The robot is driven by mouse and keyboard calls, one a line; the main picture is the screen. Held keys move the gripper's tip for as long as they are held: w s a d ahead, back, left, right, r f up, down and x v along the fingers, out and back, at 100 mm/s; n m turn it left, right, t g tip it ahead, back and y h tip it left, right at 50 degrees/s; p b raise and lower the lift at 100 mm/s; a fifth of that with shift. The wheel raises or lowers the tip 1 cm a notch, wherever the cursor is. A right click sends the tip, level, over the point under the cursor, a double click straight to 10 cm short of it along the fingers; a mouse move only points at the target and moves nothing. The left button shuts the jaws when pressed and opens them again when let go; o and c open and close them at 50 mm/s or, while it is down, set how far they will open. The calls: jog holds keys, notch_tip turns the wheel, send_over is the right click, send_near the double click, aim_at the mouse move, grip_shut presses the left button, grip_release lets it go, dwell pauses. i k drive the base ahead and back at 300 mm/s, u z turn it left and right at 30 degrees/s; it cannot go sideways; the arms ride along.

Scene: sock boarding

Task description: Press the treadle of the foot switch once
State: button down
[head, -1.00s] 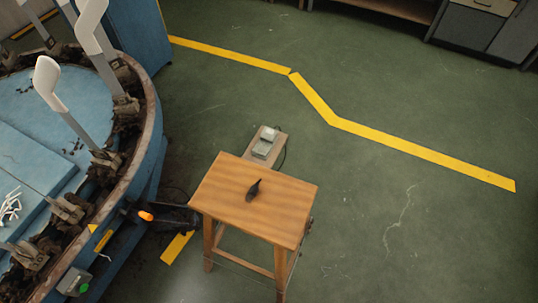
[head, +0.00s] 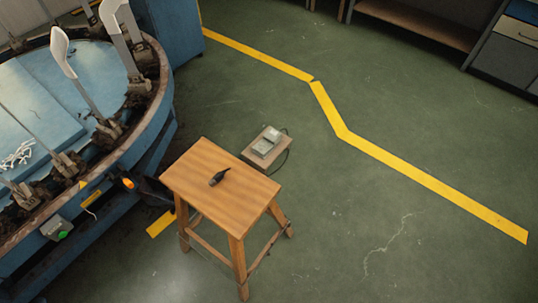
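The foot switch (head: 267,142) sits on a flat wooden board (head: 259,158) on the green floor, just behind the wooden stool. It is a small grey box with a lighter part at its far end. A dark cable runs from it along its right side. I cannot tell from this distance how its treadle stands. My gripper is not in the head view.
A wooden stool (head: 240,194) with a small dark bottle-like object (head: 219,177) on top stands in front of the switch. The round blue machine (head: 150,125) with upright white sock forms (head: 62,50) fills the left. Open floor, crossed by yellow tape (head: 420,184), lies to the right.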

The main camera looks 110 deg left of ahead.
aim_at(263, 146)
jog(key=i, duration=0.95)
jog(key=u, duration=2.7)
jog(key=i, duration=1.1)
